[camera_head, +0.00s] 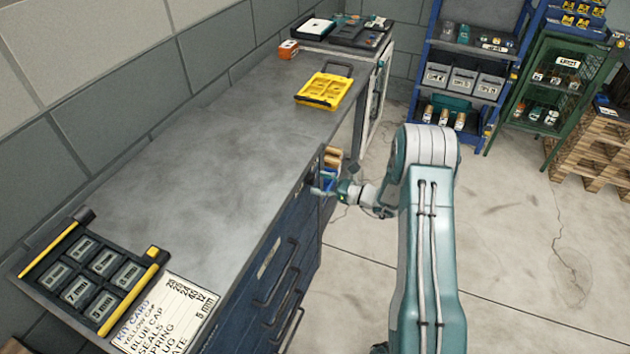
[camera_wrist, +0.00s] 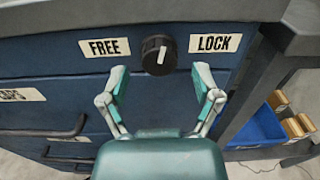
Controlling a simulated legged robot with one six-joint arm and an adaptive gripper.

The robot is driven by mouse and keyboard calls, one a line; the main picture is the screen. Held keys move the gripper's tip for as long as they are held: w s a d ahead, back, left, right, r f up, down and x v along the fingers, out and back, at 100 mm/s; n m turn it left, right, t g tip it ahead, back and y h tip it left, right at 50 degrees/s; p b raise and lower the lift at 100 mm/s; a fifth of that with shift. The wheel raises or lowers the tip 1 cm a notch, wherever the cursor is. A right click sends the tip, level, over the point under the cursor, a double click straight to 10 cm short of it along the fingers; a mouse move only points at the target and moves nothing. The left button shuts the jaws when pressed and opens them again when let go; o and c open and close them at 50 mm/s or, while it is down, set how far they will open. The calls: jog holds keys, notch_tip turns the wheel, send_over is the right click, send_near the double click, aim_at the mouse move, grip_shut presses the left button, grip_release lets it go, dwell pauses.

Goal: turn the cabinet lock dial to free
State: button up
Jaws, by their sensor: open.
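The lock dial (camera_wrist: 153,58) is a black round knob on the blue cabinet front (camera_wrist: 60,70), seen in the wrist view. Its white mark stands almost upright, tipped slightly to the right. A FREE label (camera_wrist: 104,47) is left of the dial and a LOCK label (camera_wrist: 214,43) is right of it. My gripper (camera_wrist: 160,78) is open, with one finger to the lower left of the dial and one to the lower right. I cannot tell how far the fingertips are from the panel. In the head view my gripper (camera_head: 326,185) is at the cabinet's front, and the dial cannot be made out.
The grey worktop (camera_head: 190,150) overhangs the cabinet, its edge just above the dial. Drawer handles (camera_wrist: 58,130) stick out at the lower left. A blue bin (camera_wrist: 255,130) with tan pieces sits to the right. A yellow case (camera_head: 325,90) lies on the worktop.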

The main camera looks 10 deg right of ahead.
jog(key=shift+x, duration=0.85)
grip_shut()
jog(key=shift+n, duration=0.3)
jog(key=n, duration=1.1)
jog(key=shift+w, duration=0.1)
jog(key=shift+n, duration=0.3)
